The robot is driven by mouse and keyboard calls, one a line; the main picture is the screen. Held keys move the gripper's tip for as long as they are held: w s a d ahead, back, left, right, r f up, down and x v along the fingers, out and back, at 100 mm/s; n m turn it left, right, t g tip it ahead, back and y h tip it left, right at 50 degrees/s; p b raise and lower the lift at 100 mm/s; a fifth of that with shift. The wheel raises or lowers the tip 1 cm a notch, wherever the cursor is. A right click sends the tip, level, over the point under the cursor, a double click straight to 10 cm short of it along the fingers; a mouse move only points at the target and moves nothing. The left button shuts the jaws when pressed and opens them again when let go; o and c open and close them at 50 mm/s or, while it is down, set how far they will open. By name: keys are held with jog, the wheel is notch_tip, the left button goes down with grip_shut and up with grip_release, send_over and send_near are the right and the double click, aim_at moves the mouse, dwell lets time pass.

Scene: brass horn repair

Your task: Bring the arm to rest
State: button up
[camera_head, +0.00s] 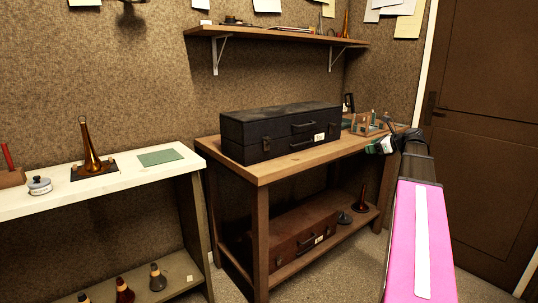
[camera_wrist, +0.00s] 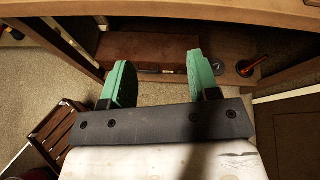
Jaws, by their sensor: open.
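My gripper (camera_wrist: 155,85) is open in the wrist view, with two green fingers apart and nothing between them. In the head view my gripper (camera_head: 378,146) shows small at the end of my pink arm, by the right front of the wooden bench (camera_head: 270,173). In the wrist view the bench edge (camera_wrist: 220,10) runs across the top, and the lower shelf shows beyond the fingers. My arm hides part of the bench's right end in the head view.
A black case (camera_head: 275,135) lies on the bench, beside a wooden rack (camera_head: 368,126). A brown case (camera_head: 290,238) lies on the lower shelf. A white table (camera_head: 125,178) at left bears a brass horn piece (camera_head: 91,155). A door (camera_head: 485,120) is at right.

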jog(key=s+a+f+n+g+h, duration=0.25)
jog(key=s+a+f+n, duration=0.45)
jog(key=f, duration=0.5)
jog(key=s+a+f+n+g+h, duration=0.15)
jog(key=a+f+n+g, duration=0.3)
jog(key=a+f, duration=0.65)
jog(key=s+a+f+n+g+h, duration=0.1)
jog(key=s+a+f+n+h, duration=0.1)
jog(key=s+f+n, duration=0.5)
jog(key=s+a+f+n+g+h, duration=0.2)
jog(key=s+a+f+n, duration=0.3)
jog(key=s+f+n, duration=0.2)
jog(key=s+f, duration=0.2)
jog(key=s, duration=0.1)
jog(key=shift+h, duration=0.3)
